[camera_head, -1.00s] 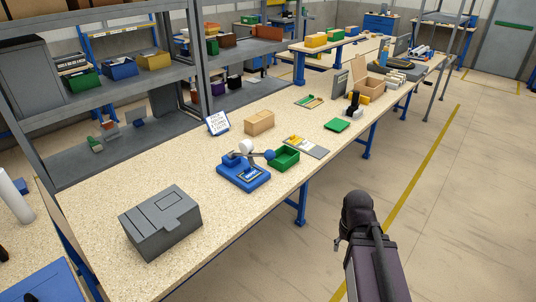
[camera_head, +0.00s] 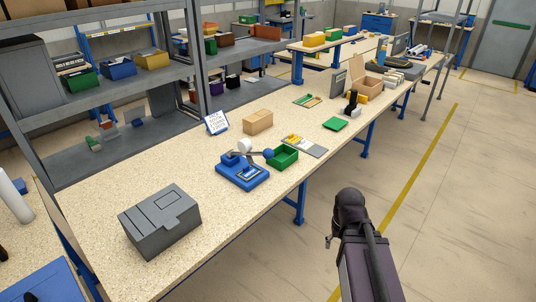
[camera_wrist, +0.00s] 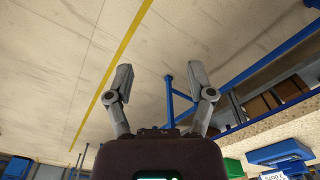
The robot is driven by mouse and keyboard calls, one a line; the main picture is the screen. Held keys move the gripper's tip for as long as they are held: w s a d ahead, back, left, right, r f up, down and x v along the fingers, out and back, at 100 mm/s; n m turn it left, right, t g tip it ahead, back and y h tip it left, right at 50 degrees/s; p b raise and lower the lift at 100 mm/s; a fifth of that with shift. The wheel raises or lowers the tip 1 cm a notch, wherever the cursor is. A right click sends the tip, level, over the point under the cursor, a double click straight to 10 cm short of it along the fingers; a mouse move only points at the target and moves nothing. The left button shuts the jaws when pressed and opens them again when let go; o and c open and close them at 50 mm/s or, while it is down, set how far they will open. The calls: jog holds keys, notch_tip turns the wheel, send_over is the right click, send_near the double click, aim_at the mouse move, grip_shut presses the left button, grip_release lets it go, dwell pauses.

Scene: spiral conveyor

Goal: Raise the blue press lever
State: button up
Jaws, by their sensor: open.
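The blue press (camera_head: 243,173) stands on the speckled workbench. Its lever (camera_head: 256,152) slopes slightly down to the right from a white round part (camera_head: 245,147) and ends in a blue ball knob (camera_head: 267,154). My gripper (camera_wrist: 161,69) is open and empty in the wrist view, with its two grey fingers spread over the floor. The wrist view shows a blue shape (camera_wrist: 281,152) at the lower right; I cannot tell whether it is the press. The gripper's fingers are not clear in the head view, so their exact distance from the lever is uncertain.
A green bin (camera_head: 285,158) stands close to the knob's right. A grey box (camera_head: 160,222) is at the front left of the bench. A cardboard box (camera_head: 258,122) and a small sign (camera_head: 216,123) are behind the press. The floor right of the bench is open.

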jog(key=w+a+r+n+p, duration=0.1)
jog(key=w+a+r+p, duration=0.1)
jog(key=w+r+p, duration=0.2)
jog(key=w+a+r+n+t+y+p, duration=0.1)
jog(key=w+a+r+p, duration=0.2)
jog(key=w+r+p, duration=0.1)
jog(key=w+a+r+n+p, duration=0.1)
jog(key=w+a+r+p, duration=0.2)
jog(key=w+r+p, duration=0.1)
jog(key=shift+w+a+r+n+t+y+p, duration=0.1)
jog(key=shift+a+r+n+t+y+p, duration=0.1)
jog(key=shift+r+p, duration=0.35)
jog(key=shift+w+a+r+n+t+y+p, duration=0.1)
jog(key=shift+r+n+y+p, duration=0.1)
jog(key=shift+r+p, duration=0.3)
jog(key=n+t+y+p, duration=0.1)
jog(key=n+y+p, duration=0.15)
jog(key=p, duration=0.85)
send_near(270, 150)
jog(key=r, duration=0.2)
jog(key=shift+s+n+h, duration=0.35)
jog(key=shift+n, duration=0.2)
jog(key=shift+f, duration=0.2)
jog(key=b+x, duration=0.8)
jog(key=x, duration=0.1)
jog(key=b+x, duration=0.4)
jog(key=shift+w+a+f, duration=0.1)
jog(key=shift+w+f, duration=0.05)
jog(key=shift+w, duration=0.15)
